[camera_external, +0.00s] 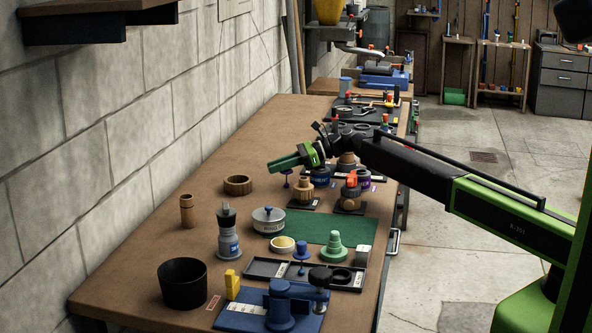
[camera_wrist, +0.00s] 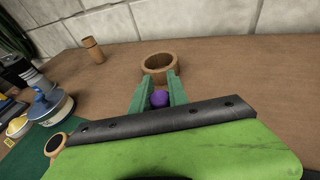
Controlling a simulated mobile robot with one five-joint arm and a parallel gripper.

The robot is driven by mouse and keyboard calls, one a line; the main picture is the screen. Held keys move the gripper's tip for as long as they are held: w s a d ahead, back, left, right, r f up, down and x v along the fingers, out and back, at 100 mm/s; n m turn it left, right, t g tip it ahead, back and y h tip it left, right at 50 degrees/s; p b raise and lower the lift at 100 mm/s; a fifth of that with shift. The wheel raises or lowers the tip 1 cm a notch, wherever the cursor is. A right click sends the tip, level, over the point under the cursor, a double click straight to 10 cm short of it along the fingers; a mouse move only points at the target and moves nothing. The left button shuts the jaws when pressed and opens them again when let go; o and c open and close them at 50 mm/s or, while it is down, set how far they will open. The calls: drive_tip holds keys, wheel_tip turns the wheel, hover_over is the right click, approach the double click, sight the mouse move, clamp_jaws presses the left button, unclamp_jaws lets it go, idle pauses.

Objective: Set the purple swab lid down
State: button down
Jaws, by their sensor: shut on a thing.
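The purple swab lid (camera_wrist: 160,98) shows as a small round purple knob between the green fingers of my gripper (camera_wrist: 159,84) in the wrist view. My gripper is shut on it. In the outside view, my gripper (camera_external: 278,164) is above the table, and a small dark purple piece (camera_external: 286,179) with a thin stem hangs just below the fingers. The lid's lower part is hidden in the wrist view. I cannot tell whether it touches the table.
A round wooden bowl (camera_external: 238,185) stands left of my gripper; in the wrist view this bowl (camera_wrist: 161,66) is just beyond the fingertips. Stacked wooden pieces (camera_external: 305,187) stand close to the right. A wooden cylinder (camera_external: 187,211) and silver pot (camera_external: 268,220) are nearer. Bare tabletop lies around the bowl.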

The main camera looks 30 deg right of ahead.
drive_tip(key=c, duration=1.3)
unclamp_jaws()
drive_tip(key=shift+r, duration=0.3)
drive_tip(key=p+v, duration=0.3)
drive_tip(key=v, duration=0.9)
drive_tip(key=shift+f, duration=0.15)
